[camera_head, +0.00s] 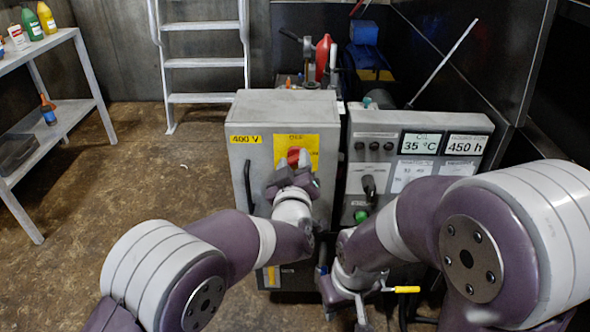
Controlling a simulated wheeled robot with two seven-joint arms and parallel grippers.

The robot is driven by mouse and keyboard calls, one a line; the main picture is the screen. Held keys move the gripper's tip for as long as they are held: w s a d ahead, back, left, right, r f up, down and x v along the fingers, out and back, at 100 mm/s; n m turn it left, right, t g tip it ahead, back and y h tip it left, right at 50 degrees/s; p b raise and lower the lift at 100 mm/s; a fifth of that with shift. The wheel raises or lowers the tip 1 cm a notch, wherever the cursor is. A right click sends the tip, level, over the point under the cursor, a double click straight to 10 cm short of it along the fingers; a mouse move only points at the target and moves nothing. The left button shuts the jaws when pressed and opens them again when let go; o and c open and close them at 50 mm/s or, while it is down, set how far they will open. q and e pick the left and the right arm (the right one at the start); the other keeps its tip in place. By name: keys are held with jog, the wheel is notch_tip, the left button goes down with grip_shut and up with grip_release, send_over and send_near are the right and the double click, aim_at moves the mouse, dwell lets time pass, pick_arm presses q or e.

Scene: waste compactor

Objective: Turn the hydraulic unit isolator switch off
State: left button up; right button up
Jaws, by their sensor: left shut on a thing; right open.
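The isolator switch is a red rotary knob (293,156) on a yellow plate (296,140) on the front of a grey cabinet (254,184) marked 400 V. The word OFF shows at the top of the plate. My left gripper (293,172) is at the knob and shut on it, hiding its lower part. I cannot tell which way the knob points. My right gripper (345,296) is low in front of the cabinets, away from the switch. It is open and partly hidden by its own arm.
A control panel (420,135) with displays, a black selector and a green button (361,216) stands right of the cabinet. A black cabinet handle (248,186) sticks out at the left. A yellow-handled lever (405,289) is near my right gripper. Floor at left is clear beside the shelf (40,128).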

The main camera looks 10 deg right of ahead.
pick_arm(q)
jog(key=n+b, duration=0.2)
jog(key=n, duration=0.1)
jog(key=shift+a+f+n+b, duration=0.1)
jog(key=shift+f+n+b, duration=0.2)
jog(key=shift+f+b, duration=0.05)
jog(key=n+b, duration=0.2)
jog(key=shift+n, duration=0.4)
jog(key=n+b, duration=0.3)
jog(key=shift+f, duration=0.15)
jog(key=shift+n+b, duration=1.1)
jog(key=shift+n, duration=0.2)
jog(key=o, duration=1.1)
jog(key=shift+r, duration=0.2)
jog(key=shift+c, duration=0.2)
jog(key=shift+a, duration=0.1)
